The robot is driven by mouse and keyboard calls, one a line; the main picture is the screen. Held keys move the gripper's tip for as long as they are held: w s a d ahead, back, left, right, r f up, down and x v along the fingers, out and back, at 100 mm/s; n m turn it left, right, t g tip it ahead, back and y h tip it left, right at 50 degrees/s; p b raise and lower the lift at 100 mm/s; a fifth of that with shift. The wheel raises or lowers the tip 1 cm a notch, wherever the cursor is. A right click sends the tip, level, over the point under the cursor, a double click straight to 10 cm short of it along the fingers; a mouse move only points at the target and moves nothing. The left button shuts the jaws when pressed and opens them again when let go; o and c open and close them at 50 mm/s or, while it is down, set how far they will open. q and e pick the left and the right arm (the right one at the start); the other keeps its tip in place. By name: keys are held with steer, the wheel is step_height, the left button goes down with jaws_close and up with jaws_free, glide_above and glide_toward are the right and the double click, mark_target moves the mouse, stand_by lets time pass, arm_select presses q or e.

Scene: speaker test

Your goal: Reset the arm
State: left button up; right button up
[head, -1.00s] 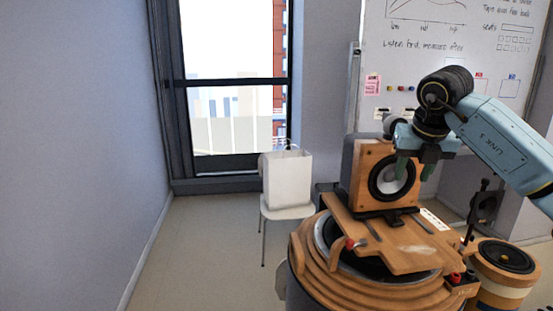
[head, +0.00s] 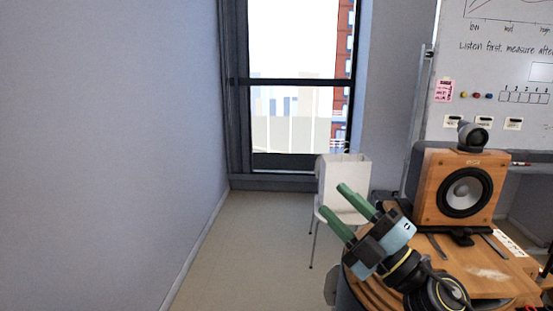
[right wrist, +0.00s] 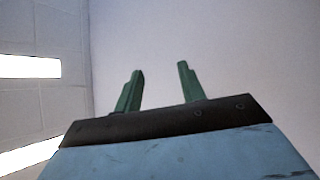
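My right gripper (head: 340,205) is in the lower right of the head view, in front of the wooden stand and left of the speaker. Its two green fingers point up and to the left and stand apart with nothing between them. In the right wrist view the fingers (right wrist: 158,88) are also apart and empty, against a plain wall and ceiling. The wooden speaker (head: 452,190) stands upright on the round wooden stand (head: 490,270), clear of the gripper. My left gripper is not in view.
A white chair with a white bag (head: 345,180) stands behind the gripper, near the window (head: 295,80). A whiteboard (head: 495,95) is at the back right. A small dark round device (head: 471,137) sits on the speaker. The floor (head: 245,250) at centre left is clear.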

steer(key=s+d+f+m+h, duration=0.2)
steer(key=d+f+m+h, duration=0.4)
steer(key=f+m+h, duration=0.35)
steer(key=s+d+f+m+h, duration=0.3)
steer(key=d+f+m+h, duration=0.3)
steer(key=f+m+h, duration=0.3)
steer(key=s+a+f+m+g+y, duration=0.1)
steer(key=s+f+m+g, duration=0.1)
steer(key=s+f+g, duration=0.8)
steer(key=s+f+m+g+y, duration=0.1)
steer(key=s+f+m+g, duration=0.15)
steer(key=s+f, duration=0.7)
steer(key=s+f+g+b, duration=0.1)
steer(key=s+f+b, duration=0.1)
steer(key=f, duration=1)
steer(key=s+f+g+b, duration=0.1)
steer(key=s+f+b, duration=0.1)
steer(key=f, duration=0.9)
steer(key=s+d+f+g+b, duration=0.1)
steer(key=s+d+f+b, duration=0.2)
steer(key=s+f, duration=1.4)
step_height(320, 180, down, 4)
steer(key=shift+s+r+n+b, duration=0.1)
steer(key=shift+s+n+b, duration=0.05)
steer(key=shift+n+b, duration=0.25)
